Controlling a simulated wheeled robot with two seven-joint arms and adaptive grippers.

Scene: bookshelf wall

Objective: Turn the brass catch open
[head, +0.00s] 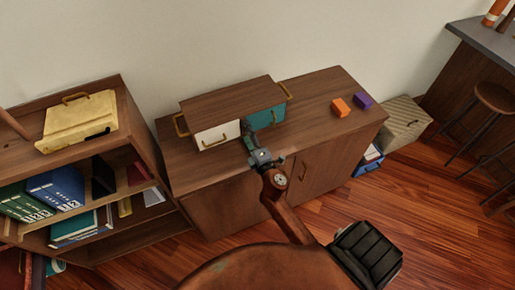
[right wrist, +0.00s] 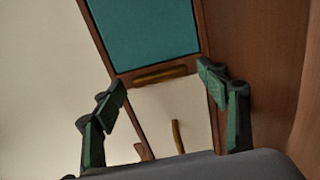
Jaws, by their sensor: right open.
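The brass catch (right wrist: 160,75) is a short bar on the wooden strip between the teal panel (right wrist: 150,28) and the white panel (right wrist: 150,112) in the right wrist view. It lies roughly along that strip. My right gripper (right wrist: 163,84) is open, with its green fingertips on either side of the catch, apart from it as far as I can see. In the head view, my right gripper (head: 248,130) is at the front of the wooden box (head: 233,100) and hides the catch. My left gripper is out of view.
The box, with brass side handles, stands on a wooden cabinet (head: 190,170). An orange block (head: 341,107) and a purple block (head: 363,100) lie to its right. The white panel has a brass pull (right wrist: 177,136). A bookshelf (head: 140,145) stands at left.

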